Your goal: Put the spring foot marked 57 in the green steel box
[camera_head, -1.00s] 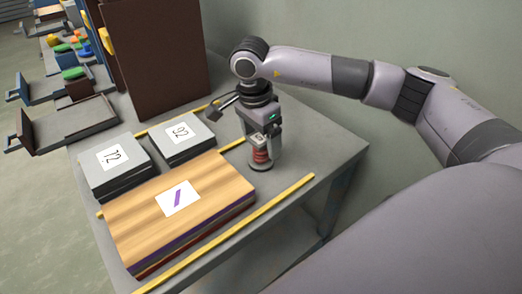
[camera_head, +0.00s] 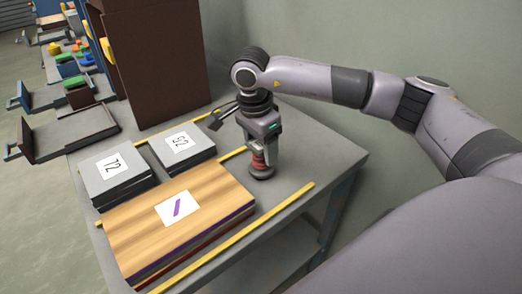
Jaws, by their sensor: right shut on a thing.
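My right gripper (camera_head: 259,146) points down over the right part of the grey table. It is shut on a small foot with a red coil (camera_head: 258,161) and a dark round base. The base is at or just above the tabletop; I cannot tell which. No number on the foot can be read now. I cannot make out a green steel box in this view. My left gripper is not in view.
A wood-topped stack (camera_head: 222,190) with a purple-stripe card is in front. Yellow strips (camera_head: 270,219) run across the table. A dark brown cabinet (camera_head: 160,65) stands behind.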

